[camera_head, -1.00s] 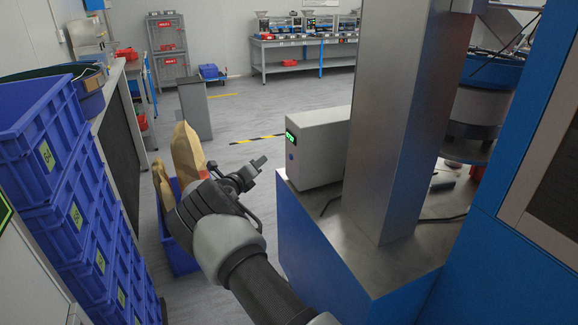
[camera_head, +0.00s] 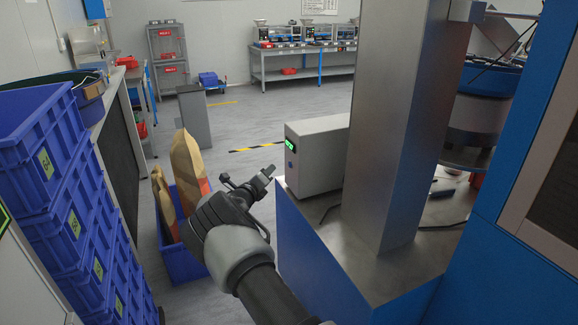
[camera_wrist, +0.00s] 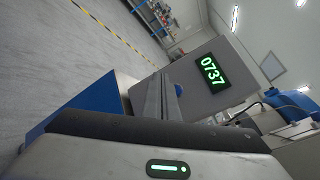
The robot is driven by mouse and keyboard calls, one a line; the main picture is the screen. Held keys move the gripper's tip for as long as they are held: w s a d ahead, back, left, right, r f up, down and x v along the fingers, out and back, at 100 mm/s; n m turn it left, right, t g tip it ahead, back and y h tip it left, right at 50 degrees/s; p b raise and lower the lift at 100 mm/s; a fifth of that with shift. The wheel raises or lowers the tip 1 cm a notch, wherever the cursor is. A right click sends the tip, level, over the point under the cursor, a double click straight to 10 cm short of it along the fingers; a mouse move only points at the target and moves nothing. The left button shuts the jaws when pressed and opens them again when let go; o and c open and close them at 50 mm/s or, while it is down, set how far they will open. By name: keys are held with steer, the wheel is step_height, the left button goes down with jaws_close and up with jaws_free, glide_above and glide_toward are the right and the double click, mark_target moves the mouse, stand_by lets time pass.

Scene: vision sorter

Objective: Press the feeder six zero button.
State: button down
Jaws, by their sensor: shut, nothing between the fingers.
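The feeder control box (camera_head: 318,158) is a grey metal box on a blue-sided cabinet with a steel top. Its green display (camera_head: 289,145) faces left, and a small dark round button (camera_head: 291,164) sits below it. In the wrist view the box (camera_wrist: 190,72) fills the middle and its display (camera_wrist: 213,73) reads 0737. My gripper (camera_head: 269,172) is shut and empty, a little left of the box face, near button height in the picture. I cannot tell that it touches. Its fingers (camera_wrist: 160,98) overlap the box's lower left in the wrist view.
A steel column (camera_head: 395,130) stands on the cabinet (camera_head: 305,250) right of the box. Stacked blue crates (camera_head: 85,220) are at left. A blue bin (camera_head: 185,262) with paper bags stands behind my arm.

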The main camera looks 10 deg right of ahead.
steer(key=shift+w+d, duration=0.2)
steer(key=shift+d, duration=0.7)
steer(key=shift+w+d, duration=0.15)
steer(key=shift+d, duration=0.7)
steer(key=shift+d, duration=0.15)
stand_by(0.6)
steer(key=shift+d+b, duration=0.25)
steer(key=shift+b, duration=0.05)
steer(key=shift+w+d, duration=0.15)
steer(key=shift+d, duration=0.35)
stand_by(0.5)
stand_by(0.4)
steer(key=shift+s+a, duration=0.2)
steer(key=shift+a, duration=0.65)
steer(key=a, duration=0.3)
steer(key=s+a, duration=0.1)
steer(key=a, duration=0.1)
